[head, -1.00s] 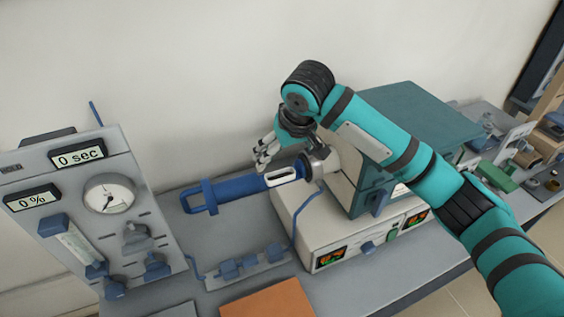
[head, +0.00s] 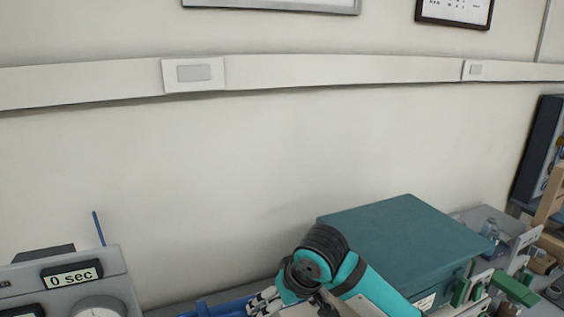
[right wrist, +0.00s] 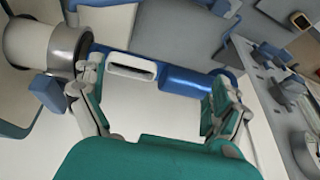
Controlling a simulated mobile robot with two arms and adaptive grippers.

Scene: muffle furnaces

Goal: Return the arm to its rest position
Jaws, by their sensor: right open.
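My right arm (head: 362,288) comes in at the bottom of the head view, its wrist beside the teal furnace box. My right gripper (right wrist: 158,95) is open in the right wrist view. Its two fingers stand apart on either side of a blue tube (right wrist: 186,80) with a white-framed slot (right wrist: 145,67). I cannot tell whether the fingers touch the tube. The tube joins a metal and white cylinder (right wrist: 35,45) at the left. In the head view the fingers show only in part at the bottom edge. My left gripper is not in view.
The teal furnace top (head: 405,240) stands right of my arm. Several small green and grey items crowd the bench at the right.

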